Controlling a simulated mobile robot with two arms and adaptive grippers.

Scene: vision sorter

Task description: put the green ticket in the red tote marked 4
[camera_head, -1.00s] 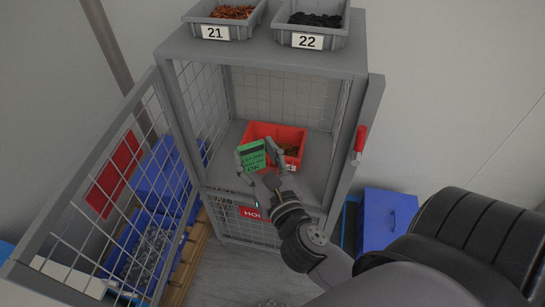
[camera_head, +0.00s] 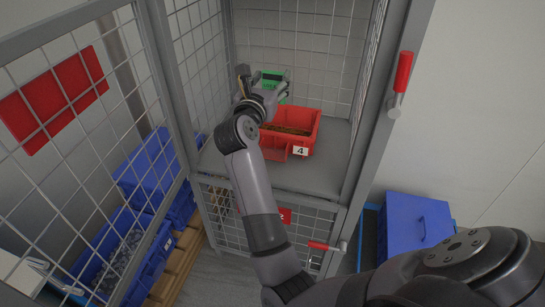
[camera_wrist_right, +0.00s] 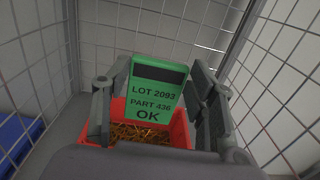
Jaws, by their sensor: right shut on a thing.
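The green ticket (camera_head: 273,79) is in my right gripper (camera_head: 264,86). In the right wrist view the ticket (camera_wrist_right: 158,92) stands between the two fingers, its face with "LOT 2093 PART 436 OK" towards the camera. My right gripper (camera_wrist_right: 159,82) is shut on it. The red tote marked 4 (camera_head: 314,128) sits on the floor of the open cage, holding brown-orange bits. In the head view the gripper and ticket are above the tote's back left part. The tote (camera_wrist_right: 181,128) shows behind and below the ticket in the wrist view. My left gripper is out of view.
The cage's mesh walls (camera_head: 300,40) stand close around the gripper. The open mesh door (camera_head: 75,130) is on the left; a post with a red handle (camera_head: 403,72) is on the right. Blue bins (camera_head: 150,170) stand outside at left, and a blue box (camera_head: 418,220) at right.

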